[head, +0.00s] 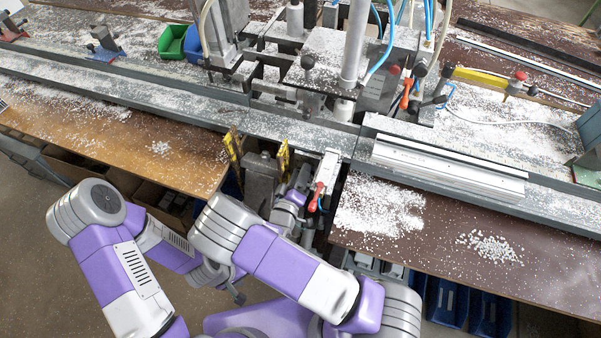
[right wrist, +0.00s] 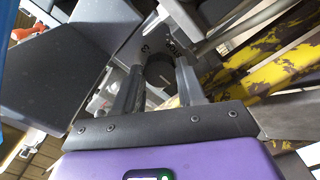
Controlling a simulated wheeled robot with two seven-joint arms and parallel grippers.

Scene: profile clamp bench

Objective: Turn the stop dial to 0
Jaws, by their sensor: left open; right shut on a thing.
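My right gripper (right wrist: 160,80) fills the middle of the right wrist view. Its two grey fingers are closed on either side of a dark round knob, which looks like the stop dial (right wrist: 159,68). My left gripper (head: 237,294) hangs low in front of the bench, partly covered by my arms, open and away from the dial.
Yellow worn bars (right wrist: 270,72) lie close on the right of the right fingers. A red clamp handle (head: 317,196) stands beside the right hand. A silver profile (head: 450,170) lies on the bench to the right. White chips (head: 375,210) cover the right tabletop.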

